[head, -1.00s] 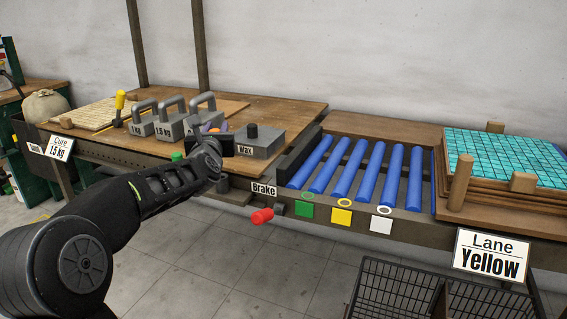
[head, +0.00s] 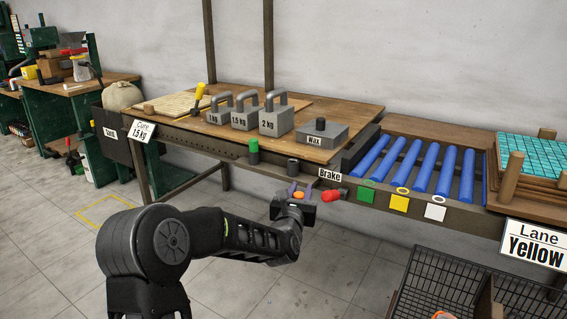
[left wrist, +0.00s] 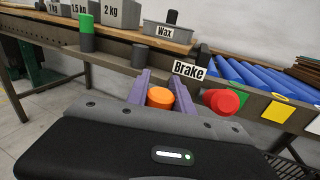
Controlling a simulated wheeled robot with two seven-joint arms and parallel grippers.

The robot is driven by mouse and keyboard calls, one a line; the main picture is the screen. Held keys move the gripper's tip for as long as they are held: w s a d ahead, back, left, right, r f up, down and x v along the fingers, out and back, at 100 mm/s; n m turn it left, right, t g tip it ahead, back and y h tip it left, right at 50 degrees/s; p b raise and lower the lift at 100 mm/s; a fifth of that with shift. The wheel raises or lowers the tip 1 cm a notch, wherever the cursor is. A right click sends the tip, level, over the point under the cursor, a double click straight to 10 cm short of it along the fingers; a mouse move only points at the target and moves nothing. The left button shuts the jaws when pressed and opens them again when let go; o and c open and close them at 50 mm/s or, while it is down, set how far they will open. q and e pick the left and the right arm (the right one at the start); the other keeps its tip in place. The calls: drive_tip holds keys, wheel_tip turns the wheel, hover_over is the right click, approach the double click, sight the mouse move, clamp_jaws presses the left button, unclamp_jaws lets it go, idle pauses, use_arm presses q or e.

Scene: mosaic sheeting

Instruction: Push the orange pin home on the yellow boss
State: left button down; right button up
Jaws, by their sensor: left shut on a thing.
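My left gripper (head: 296,193) is shut on the orange pin (head: 299,196), low in front of the bench's front rail and just left of the red brake handle. In the left wrist view the orange pin (left wrist: 160,97) sits between the two purple fingers, its round end showing. The yellow boss (head: 403,190) is a ring on the roller lane's front rail, above a yellow square plate (head: 398,204). It is to the right of the gripper and apart from the pin. In the left wrist view the yellow plate (left wrist: 278,111) shows at the right. My right gripper is not seen.
The red brake handle (head: 331,195) juts out between pin and boss. Green (head: 367,196) and white (head: 435,212) plates flank the yellow one. A green-topped cylinder (head: 253,152) and a dark cylinder (head: 293,167) stand along the front edge. A wire basket (head: 420,275) is below right.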

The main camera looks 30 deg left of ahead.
use_arm(q)
drive_tip(key=s+d+f+m+h, duration=0.1)
drive_tip(key=s+d+f+h, duration=0.1)
drive_tip(key=d, duration=0.5)
drive_tip(key=s+d+f+m+h, duration=0.1)
drive_tip(key=s+d+f+h, duration=0.1)
drive_tip(key=s+d+f, duration=0.2)
drive_tip(key=s+d+f+m+t+h, duration=0.1)
drive_tip(key=s+d+f, duration=0.1)
drive_tip(key=d+f, duration=0.4)
drive_tip(key=d, duration=0.3)
drive_tip(key=shift+s+d+f+m+h, duration=0.3)
drive_tip(key=shift+s+d+f+h, duration=0.1)
